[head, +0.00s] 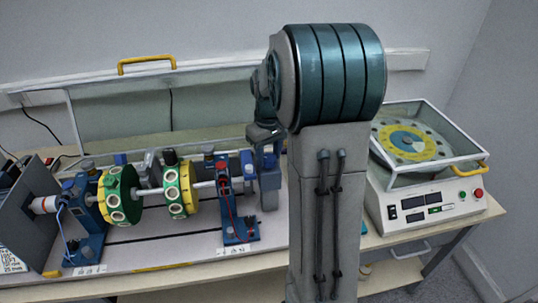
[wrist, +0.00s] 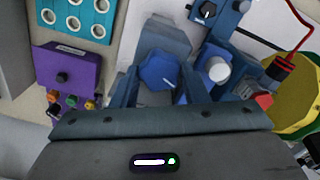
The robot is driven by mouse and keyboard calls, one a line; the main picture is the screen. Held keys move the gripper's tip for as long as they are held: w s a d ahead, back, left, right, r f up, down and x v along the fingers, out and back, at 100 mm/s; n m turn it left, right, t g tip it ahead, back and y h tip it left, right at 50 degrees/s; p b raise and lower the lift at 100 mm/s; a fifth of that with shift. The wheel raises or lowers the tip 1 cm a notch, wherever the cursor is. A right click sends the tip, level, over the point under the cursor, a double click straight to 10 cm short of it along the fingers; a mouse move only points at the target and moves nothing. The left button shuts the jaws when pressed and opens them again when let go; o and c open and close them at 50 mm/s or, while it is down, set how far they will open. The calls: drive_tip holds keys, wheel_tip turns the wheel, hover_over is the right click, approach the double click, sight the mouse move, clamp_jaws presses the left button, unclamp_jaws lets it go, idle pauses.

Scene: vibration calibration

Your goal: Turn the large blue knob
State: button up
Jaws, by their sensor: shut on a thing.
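The large blue knob (wrist: 159,71) shows in the middle of the wrist view. The knob sits on a grey-blue mount (wrist: 168,35). In the head view my arm hides much of this area, and I cannot make out the knob there.
A purple box (wrist: 75,72) with a black knob and coloured sockets stands left in the wrist view. A smaller white knob (wrist: 217,69) is close on the right. The head view shows a rotor rig with a green disc (head: 120,194) and a covered balancing machine (head: 425,206).

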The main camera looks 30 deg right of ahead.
sight(268, 157)
drive_tip(key=shift+n, duration=1.9)
drive_tip(key=o, duration=1)
drive_tip(key=shift+c, duration=0.2)
wheel_tip(268, 157, up, 14)
drive_tip(key=b, duration=0.1)
drive_tip(key=s+a+f+m+t, duration=0.1)
drive_tip(key=s+a+f+m, duration=0.1)
drive_tip(key=s+a+f, duration=0.2)
drive_tip(key=s+a+f+m+t, duration=0.2)
drive_tip(key=s+a+f, duration=0.3)
drive_tip(key=s+a, duration=0.4)
drive_tip(key=s+m, duration=0.1)
drive_tip(key=s, duration=0.5)
drive_tip(key=shift+s+a+f, duration=0.25)
drive_tip(key=shift+a+f, duration=0.05)
drive_tip(key=shift+a, duration=0.05)
